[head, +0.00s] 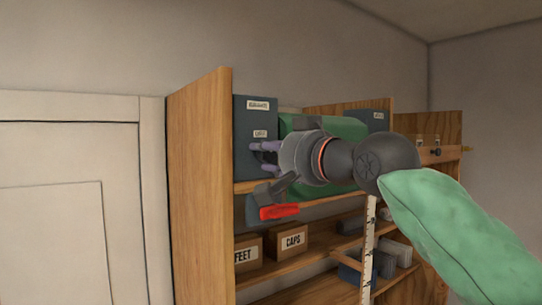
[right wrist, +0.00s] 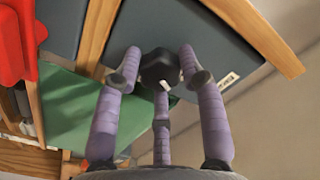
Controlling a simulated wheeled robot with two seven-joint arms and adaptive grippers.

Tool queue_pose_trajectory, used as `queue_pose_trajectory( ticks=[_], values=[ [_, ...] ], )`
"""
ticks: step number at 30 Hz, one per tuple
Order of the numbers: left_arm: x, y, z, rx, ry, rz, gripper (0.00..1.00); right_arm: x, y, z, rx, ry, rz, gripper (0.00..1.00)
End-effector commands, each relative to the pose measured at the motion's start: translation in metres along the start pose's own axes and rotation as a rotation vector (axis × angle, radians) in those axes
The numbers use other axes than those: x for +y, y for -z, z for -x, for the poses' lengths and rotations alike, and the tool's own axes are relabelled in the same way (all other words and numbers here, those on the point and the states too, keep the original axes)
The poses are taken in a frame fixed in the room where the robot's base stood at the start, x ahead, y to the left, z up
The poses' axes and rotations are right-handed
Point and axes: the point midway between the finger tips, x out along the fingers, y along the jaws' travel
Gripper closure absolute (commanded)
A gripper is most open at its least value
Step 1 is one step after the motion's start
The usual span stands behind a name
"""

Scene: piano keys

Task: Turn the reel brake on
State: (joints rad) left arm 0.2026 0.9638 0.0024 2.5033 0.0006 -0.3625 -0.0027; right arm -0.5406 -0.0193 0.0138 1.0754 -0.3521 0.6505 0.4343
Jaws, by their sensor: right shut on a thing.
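A dark grey panel (head: 242,155) with small white labels stands at the left end of the upper shelf. In the right wrist view a dark faceted knob (right wrist: 160,70) with a white mark sits on this panel (right wrist: 222,45). My right gripper (head: 256,158) reaches the panel from the right. In the wrist view its purple fingers (right wrist: 158,78) are shut around the knob. The white mark slants toward the lower right. A white label (right wrist: 228,79) lies right of the knob, its text unreadable. In the head view the knob is hidden. My left gripper is not in view.
A green rounded body (head: 345,126) is behind my right gripper. A red piece (head: 279,212) shows just below it. Boxes marked FEET (head: 247,253) and CAPS (head: 289,240) stand on the lower shelf. A wooden side board (head: 200,190) closes the left; a white door (head: 70,200) is beyond.

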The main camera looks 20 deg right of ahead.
Motion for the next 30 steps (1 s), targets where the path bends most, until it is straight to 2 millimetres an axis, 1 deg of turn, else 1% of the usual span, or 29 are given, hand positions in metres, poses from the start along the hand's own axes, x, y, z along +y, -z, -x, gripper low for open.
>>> queue_pose_trajectory(
  ticks=[21, 30],
  values=[
    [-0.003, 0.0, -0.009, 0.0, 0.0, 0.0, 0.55, 0.0, -0.002, -0.001, -0.003, -0.001, -0.677, 0.92],
    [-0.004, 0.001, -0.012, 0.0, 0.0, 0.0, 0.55, 0.0, -0.002, -0.001, -0.003, -0.003, -0.925, 0.92]
  ],
)
